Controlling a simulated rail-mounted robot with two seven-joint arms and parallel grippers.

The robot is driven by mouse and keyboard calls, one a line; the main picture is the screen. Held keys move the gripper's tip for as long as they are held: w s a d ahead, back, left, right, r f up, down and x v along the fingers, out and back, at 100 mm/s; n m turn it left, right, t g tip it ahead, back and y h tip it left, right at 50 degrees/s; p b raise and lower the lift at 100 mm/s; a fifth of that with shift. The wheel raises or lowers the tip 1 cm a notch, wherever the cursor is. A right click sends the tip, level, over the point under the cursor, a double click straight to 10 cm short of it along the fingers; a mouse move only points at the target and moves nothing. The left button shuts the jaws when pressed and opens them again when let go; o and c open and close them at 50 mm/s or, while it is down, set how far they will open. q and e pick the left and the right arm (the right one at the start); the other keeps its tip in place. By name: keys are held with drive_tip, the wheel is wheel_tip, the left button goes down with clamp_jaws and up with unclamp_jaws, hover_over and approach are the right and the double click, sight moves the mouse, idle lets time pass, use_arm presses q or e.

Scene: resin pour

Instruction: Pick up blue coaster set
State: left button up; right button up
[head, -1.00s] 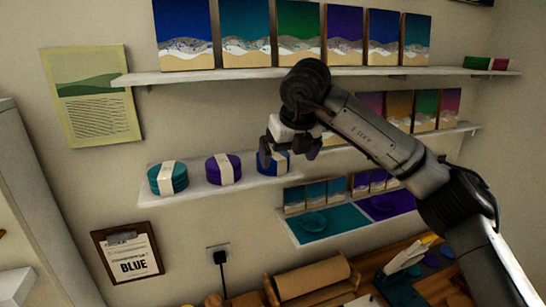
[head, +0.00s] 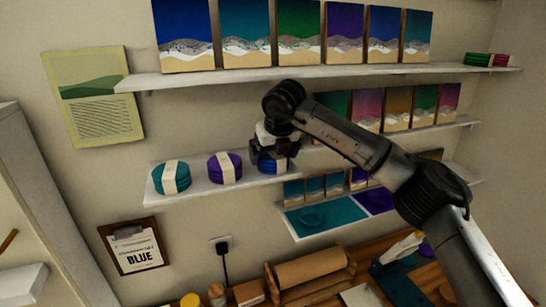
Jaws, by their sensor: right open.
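The blue coaster set (head: 267,166) sits on the small lower shelf (head: 203,194), wrapped in a pale band and partly hidden by my right gripper. My right gripper (head: 274,158) is open, with its fingers at the blue set, one on each side as seen from here. I cannot tell whether the fingers touch it. A purple coaster set (head: 216,169) and a teal coaster set (head: 159,181) stand to its left on the same shelf. My left gripper is not in view.
An upper shelf (head: 330,78) with several wave panels runs above my right arm. A clipboard (head: 133,250) reading "BLUE" hangs below left. A workbench with a brown paper roll (head: 312,270) is below. A panel shelf (head: 430,130) lies behind my arm.

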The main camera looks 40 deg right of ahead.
drive_tip(key=shift+w+d+f, duration=0.1)
drive_tip(key=shift+w+f, duration=0.05)
drive_tip(key=shift+f, duration=0.25)
drive_tip(key=shift+c, duration=0.3)
drive_tip(key=c, duration=0.6)
drive_tip(key=shift+c, duration=0.6)
drive_tip(key=shift+r, duration=0.2)
